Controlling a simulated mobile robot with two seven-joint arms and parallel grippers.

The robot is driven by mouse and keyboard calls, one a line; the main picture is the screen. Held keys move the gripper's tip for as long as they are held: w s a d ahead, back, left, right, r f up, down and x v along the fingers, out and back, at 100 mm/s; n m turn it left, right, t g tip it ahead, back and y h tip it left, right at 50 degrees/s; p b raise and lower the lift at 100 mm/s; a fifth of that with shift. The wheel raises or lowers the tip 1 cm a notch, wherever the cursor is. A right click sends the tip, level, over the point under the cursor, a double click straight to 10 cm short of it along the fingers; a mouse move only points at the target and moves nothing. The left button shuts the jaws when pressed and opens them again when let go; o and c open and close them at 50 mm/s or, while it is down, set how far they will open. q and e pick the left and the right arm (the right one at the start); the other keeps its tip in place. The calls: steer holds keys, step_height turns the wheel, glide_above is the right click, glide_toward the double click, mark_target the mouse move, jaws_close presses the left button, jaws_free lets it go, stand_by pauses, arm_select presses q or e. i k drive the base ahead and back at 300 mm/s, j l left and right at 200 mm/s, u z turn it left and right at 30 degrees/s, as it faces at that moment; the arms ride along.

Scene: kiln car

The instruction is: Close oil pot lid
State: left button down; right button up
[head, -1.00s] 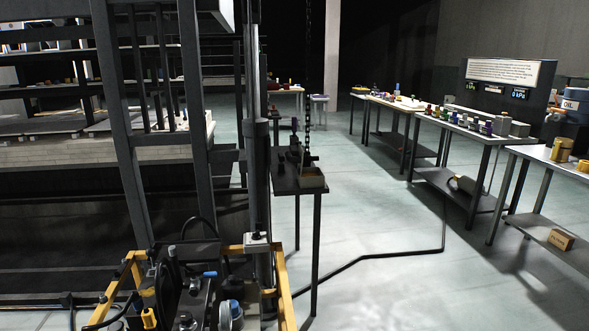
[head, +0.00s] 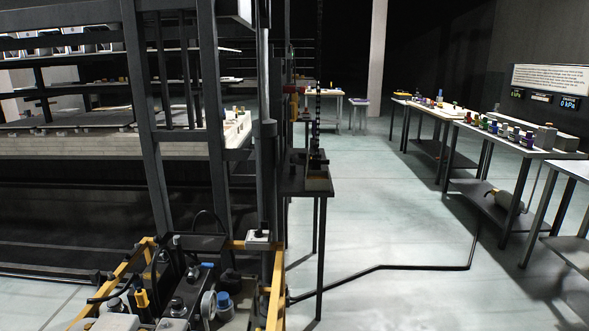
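I cannot pick out the oil pot or its lid for certain. A yellow-framed machine (head: 276,297) stands at the bottom left, close to me. In it are a blue-capped part (head: 224,300), a round grey part (head: 208,306), a black-and-yellow part (head: 141,297) and dark fittings with knobs. Any of these may belong to the pot, but they are too small to tell. Neither of my grippers is in view.
A dark kiln frame (head: 140,120) with shelves fills the left. A narrow dark stand (head: 305,187) is right of the machine. Work tables (head: 545,150) line the right side. A black hose (head: 400,267) crosses the floor.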

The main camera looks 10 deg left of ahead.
mark_target(301, 160)
steer(key=i+l+u, duration=0.1)
steer(key=l, duration=0.2)
steer(key=i+l, duration=0.15)
steer(key=l, duration=0.15)
steer(key=i+l+u, duration=0.15)
steer(key=l, duration=0.15)
steer(key=i+l+u, duration=0.1)
steer(key=i+l, duration=0.25)
steer(key=l, duration=0.2)
steer(key=i+l+u, duration=0.15)
steer(key=l, duration=0.15)
steer(key=i+l+u, duration=0.3)
steer(key=i+l, duration=0.5)
steer(key=i, duration=0.1)
